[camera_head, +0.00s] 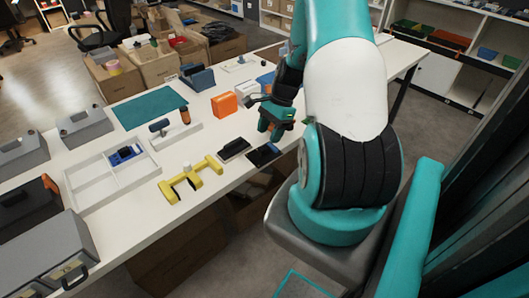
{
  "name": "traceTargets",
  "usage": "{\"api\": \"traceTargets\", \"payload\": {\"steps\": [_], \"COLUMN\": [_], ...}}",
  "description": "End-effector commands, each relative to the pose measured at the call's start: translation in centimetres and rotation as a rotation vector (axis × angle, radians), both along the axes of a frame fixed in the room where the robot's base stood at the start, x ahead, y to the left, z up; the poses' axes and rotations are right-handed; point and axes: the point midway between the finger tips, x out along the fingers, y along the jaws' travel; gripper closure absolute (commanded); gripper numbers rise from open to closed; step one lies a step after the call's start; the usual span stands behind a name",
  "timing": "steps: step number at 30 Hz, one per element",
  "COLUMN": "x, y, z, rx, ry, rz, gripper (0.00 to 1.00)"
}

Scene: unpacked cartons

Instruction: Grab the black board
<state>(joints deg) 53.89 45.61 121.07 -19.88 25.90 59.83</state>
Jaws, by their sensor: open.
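A flat black board (264,155) with a bluish edge lies at the near edge of the white table, below my gripper in the picture. A second dark block (234,149) with a pale side lies just left of it. I cannot tell for certain which of the two is the named board. My gripper (270,132), with teal fingers, hangs over the table just above and behind the black board. It is open and looks empty, apart from both dark things. My arm covers the table to the right of the gripper.
A yellow tool (190,180) lies left of the dark block. Behind stand an orange box (224,104), a white box (246,91) and a blue-grey holder (197,77). A white divided tray (88,190) and a teal mat (150,108) lie further left.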

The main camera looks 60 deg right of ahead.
Motion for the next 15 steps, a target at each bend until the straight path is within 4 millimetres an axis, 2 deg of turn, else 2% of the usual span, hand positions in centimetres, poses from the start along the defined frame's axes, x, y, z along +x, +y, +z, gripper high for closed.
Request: {"api": "traceTargets", "payload": {"steps": [9,15], "x": [0.1,0.2], "y": [1.7,2.0], "z": [-3.8,-4.8], "rx": [0.003,-0.001], "ry": [0.003,0.0], "rz": [0.002,0.001], "gripper": [0.49,0.49]}}
